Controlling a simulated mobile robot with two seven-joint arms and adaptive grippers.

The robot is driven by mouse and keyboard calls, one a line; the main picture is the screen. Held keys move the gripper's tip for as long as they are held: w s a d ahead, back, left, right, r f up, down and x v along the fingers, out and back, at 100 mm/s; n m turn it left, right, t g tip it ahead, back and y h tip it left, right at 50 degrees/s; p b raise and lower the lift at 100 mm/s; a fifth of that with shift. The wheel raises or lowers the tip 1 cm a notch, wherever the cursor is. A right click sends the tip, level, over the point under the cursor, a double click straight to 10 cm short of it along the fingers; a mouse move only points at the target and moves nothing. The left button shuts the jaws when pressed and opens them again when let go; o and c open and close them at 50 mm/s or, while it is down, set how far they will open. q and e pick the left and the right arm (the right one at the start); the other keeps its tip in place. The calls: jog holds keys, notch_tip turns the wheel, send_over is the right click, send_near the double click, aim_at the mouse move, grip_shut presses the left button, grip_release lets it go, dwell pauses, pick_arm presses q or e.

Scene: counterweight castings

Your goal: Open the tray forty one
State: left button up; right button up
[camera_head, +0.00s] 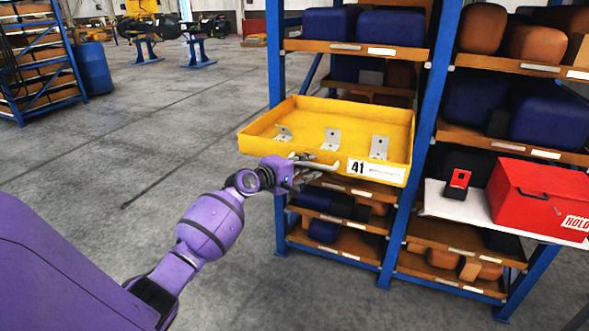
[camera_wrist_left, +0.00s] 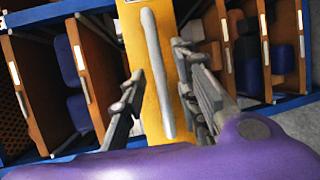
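The yellow tray (camera_head: 305,117) with the label 41 (camera_head: 358,168) stands well out from the blue rack, its open top showing several grey metal brackets (camera_head: 331,139). A pale bar handle (camera_head: 318,164) runs along its front face. My left gripper (camera_head: 306,172) is at that handle, left of the label. In the left wrist view the gripper (camera_wrist_left: 160,77) has its fingers apart, one on each side of the handle (camera_wrist_left: 154,72), with gaps showing between. The yellow front (camera_wrist_left: 135,30) lies behind the handle. My right gripper is in neither view.
A red HOLD box (camera_head: 533,195) and a small red-and-black item (camera_head: 458,182) sit on a white shelf to the right. A blue rack post (camera_head: 425,130) stands right of the tray. Open concrete floor lies to the left, with a blue drum (camera_head: 93,68) farther back.

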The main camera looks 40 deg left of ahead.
pick_arm(q)
jog(key=v, duration=1)
jog(key=shift+s+r, duration=0.2)
jog(key=shift+s, duration=0.05)
jog(key=shift+a, duration=0.1)
